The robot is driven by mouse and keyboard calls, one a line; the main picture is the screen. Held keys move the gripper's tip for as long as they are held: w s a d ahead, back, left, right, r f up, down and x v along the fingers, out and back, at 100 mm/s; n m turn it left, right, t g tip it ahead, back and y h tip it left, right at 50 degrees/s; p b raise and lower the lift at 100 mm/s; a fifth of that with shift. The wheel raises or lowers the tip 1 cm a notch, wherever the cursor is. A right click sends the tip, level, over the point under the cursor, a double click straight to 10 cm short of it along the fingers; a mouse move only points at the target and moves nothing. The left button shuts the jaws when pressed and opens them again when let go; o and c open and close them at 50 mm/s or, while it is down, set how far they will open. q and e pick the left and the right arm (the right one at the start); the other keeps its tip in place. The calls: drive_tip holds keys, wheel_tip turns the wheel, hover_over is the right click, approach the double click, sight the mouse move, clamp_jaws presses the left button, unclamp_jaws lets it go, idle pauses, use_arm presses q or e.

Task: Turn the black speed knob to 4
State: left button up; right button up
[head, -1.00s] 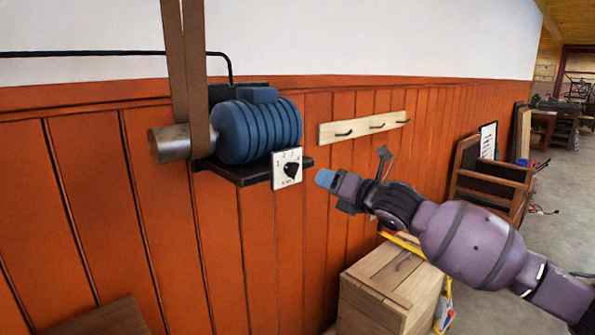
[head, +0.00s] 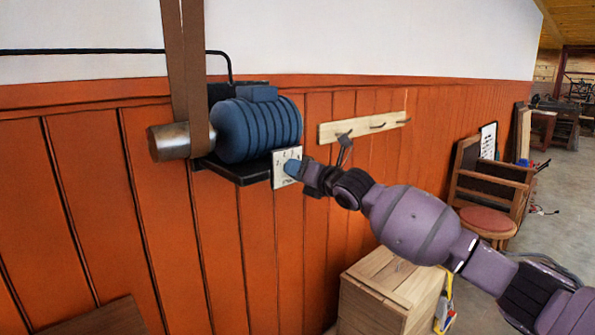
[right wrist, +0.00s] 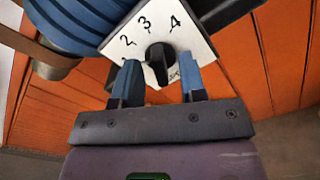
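The black speed knob (right wrist: 160,58) sits on a white dial plate (right wrist: 196,46) with the numerals 2, 3 and 4 readable in the right wrist view. I cannot tell which number the knob points to. My right gripper (right wrist: 160,72) is open, with one blue fingertip on each side of the knob; I cannot tell whether either touches it. In the head view the right gripper (head: 291,167) is in front of the dial plate (head: 280,178) and hides the knob. My left gripper is not in view.
A blue motor (head: 255,130) sits on a black wall shelf (head: 237,171), with a brown belt (head: 186,60) around its metal pulley. A wooden peg rail (head: 345,127) is on the wall behind the arm. A wooden crate (head: 375,290) stands below the arm.

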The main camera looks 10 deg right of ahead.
drive_tip(key=shift+w+a, duration=0.25)
drive_tip(key=shift+w, duration=0.05)
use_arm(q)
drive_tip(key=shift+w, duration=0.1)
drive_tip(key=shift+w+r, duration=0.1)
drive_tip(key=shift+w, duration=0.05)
use_arm(e)
clamp_jaws()
